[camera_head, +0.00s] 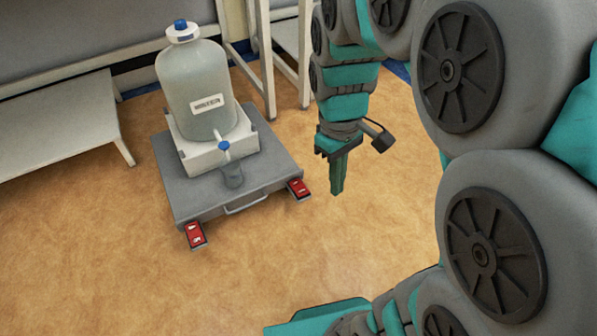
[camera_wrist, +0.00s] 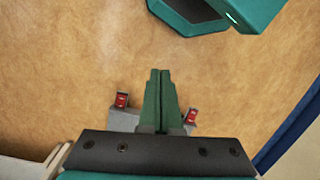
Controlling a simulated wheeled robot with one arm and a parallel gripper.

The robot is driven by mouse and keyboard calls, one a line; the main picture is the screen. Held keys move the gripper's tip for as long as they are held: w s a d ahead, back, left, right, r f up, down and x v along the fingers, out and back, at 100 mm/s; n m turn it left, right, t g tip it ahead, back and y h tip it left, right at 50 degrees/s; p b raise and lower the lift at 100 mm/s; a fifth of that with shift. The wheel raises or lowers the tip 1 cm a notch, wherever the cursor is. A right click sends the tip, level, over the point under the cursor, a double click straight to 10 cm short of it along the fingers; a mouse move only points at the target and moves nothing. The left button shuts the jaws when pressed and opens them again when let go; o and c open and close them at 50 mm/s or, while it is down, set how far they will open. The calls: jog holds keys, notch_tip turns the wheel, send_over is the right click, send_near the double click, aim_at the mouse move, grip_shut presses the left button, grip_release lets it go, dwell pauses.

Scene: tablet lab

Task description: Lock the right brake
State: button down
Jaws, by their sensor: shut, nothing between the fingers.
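A grey wheeled platform (camera_head: 190,198) stands on the floor with two red brake pedals at its near corners. The right brake pedal (camera_head: 299,188) is at its near right corner, the left brake pedal (camera_head: 195,234) at its near left corner. Both have white markings too small to read. My gripper (camera_head: 337,190) points down to the right of the right brake, apart from it. Its green fingers (camera_wrist: 160,72) are shut together and empty. The wrist view shows both red pedals, one on either side of the fingers; the fingers hide part of the platform.
A large bottle (camera_head: 195,80) with a blue-capped top stands in a white base (camera_head: 240,140) on the platform. A low white bench (camera_head: 60,125) is at the left and a white frame (camera_head: 268,75) behind. The floor in front of the platform is clear.

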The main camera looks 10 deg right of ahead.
jog(key=w+f+n+b, duration=0.2)
jog(key=w+f+n, duration=0.15)
jog(key=w, duration=0.55)
jog(key=n+b, duration=0.5)
jog(key=n, duration=0.7)
send_over(303, 191)
jog(key=w, duration=0.3)
notch_tip(303, 191, down, 23)
jog(key=shift+s+a, duration=0.2)
jog(key=shift+a, duration=0.25)
jog(key=shift+f, duration=0.1)
jog(key=f, duration=0.4)
jog(key=s+f+b, duration=0.1)
jog(key=f, duration=0.4)
jog(key=s+f, duration=0.1)
jog(key=f, duration=0.3)
jog(key=shift+d+f, duration=0.3)
jog(key=shift+d, duration=0.05)
